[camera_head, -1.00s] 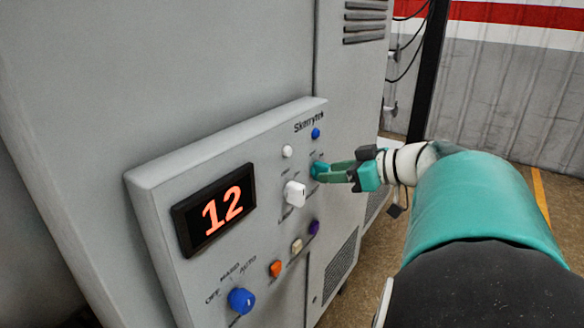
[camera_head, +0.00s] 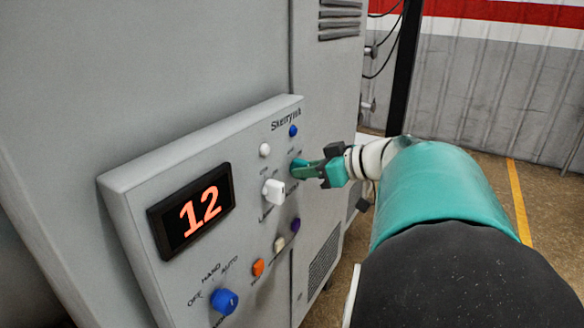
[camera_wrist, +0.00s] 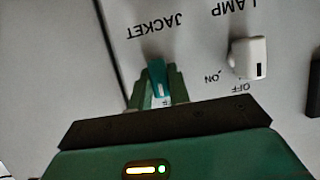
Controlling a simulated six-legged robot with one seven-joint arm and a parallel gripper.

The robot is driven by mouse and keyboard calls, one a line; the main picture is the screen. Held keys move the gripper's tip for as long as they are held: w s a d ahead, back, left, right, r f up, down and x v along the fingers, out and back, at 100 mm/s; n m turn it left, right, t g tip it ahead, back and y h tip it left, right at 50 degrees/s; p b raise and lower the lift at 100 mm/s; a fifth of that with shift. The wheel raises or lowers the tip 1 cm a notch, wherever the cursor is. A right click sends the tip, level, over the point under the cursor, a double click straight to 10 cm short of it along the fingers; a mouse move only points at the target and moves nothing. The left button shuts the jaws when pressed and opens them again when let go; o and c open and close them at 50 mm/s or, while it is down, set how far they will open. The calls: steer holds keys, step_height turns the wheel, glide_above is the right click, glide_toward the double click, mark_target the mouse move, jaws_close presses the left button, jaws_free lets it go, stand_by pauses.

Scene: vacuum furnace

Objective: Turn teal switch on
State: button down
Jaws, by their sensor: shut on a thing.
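The teal switch (camera_head: 298,168) is on the right part of the grey control panel, just below the blue button. In the wrist view the teal switch (camera_wrist: 157,80) stands between the two green fingers. My gripper (camera_head: 306,170) reaches in from the right and is shut on it; it also shows in the wrist view (camera_wrist: 158,90). The label "JACKET" is printed beside the switch. The fingers hide part of the switch and its position marks, so its setting cannot be read.
A white lamp switch (camera_head: 273,192) sits close to the left of my gripper. Purple (camera_head: 295,225), cream (camera_head: 279,244) and orange (camera_head: 258,267) controls and a blue knob (camera_head: 224,301) lie below. A display (camera_head: 192,211) reads 12. Open floor lies to the right.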

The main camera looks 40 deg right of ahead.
steer(key=m+y, duration=0.2)
steer(key=m, duration=0.1)
steer(key=shift+w+d+m+g+y, duration=0.1)
steer(key=shift+m+g+y, duration=0.2)
steer(key=shift+m+g, duration=0.1)
steer(key=m+y, duration=0.2)
steer(key=m, duration=0.2)
steer(key=shift+d+f+y, duration=0.1)
steer(key=shift+y, duration=0.3)
steer(key=shift+m, duration=0.3)
steer(key=c, duration=1.3)
jaws_free()
steer(key=v, duration=1.3)
steer(key=shift+s+d+f, duration=0.1)
steer(key=shift+s+d, duration=0.15)
steer(key=shift+s, duration=0.1)
